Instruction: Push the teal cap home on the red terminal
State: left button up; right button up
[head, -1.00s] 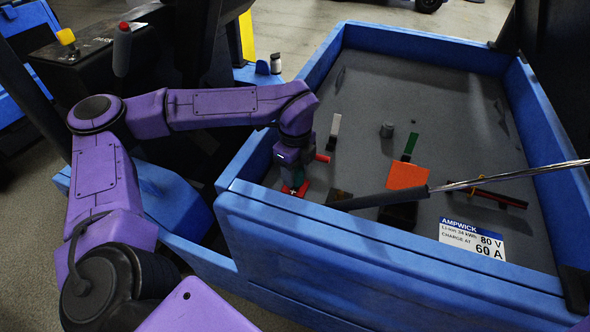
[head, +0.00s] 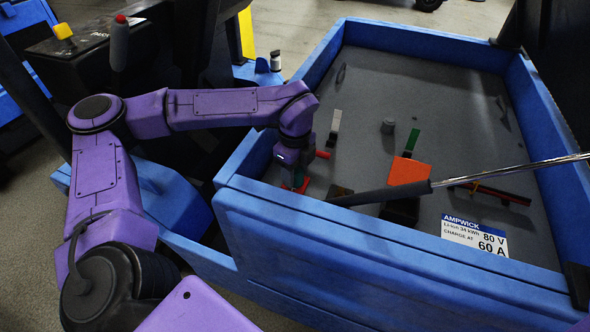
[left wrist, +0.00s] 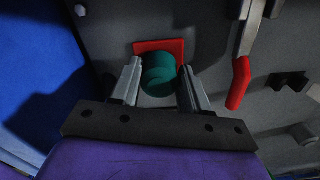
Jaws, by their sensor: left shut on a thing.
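My left gripper (head: 296,178) reaches down into the blue-walled tray at its near left corner. In the left wrist view its two fingers (left wrist: 158,88) are on either side of the round teal cap (left wrist: 158,72), shut on it. The cap is over the red terminal (left wrist: 172,46), whose square red edge shows behind and beside it. In the head view a little teal and red shows under the gripper, and the red terminal (head: 303,187) is mostly covered. Whether a gap is left between cap and terminal I cannot tell. My right gripper is not in view.
A red handle (head: 322,154) stands close to the right of the gripper. A dark rod with a bright metal shaft (head: 510,172) crosses the tray's front right.

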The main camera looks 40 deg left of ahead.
pick_arm(q)
jog(key=shift+f, duration=0.2)
jog(key=o, duration=0.8)
notch_tip(320, 180, up, 11)
jog(key=shift+f+b, duration=0.2)
jog(key=shift+b, duration=0.3)
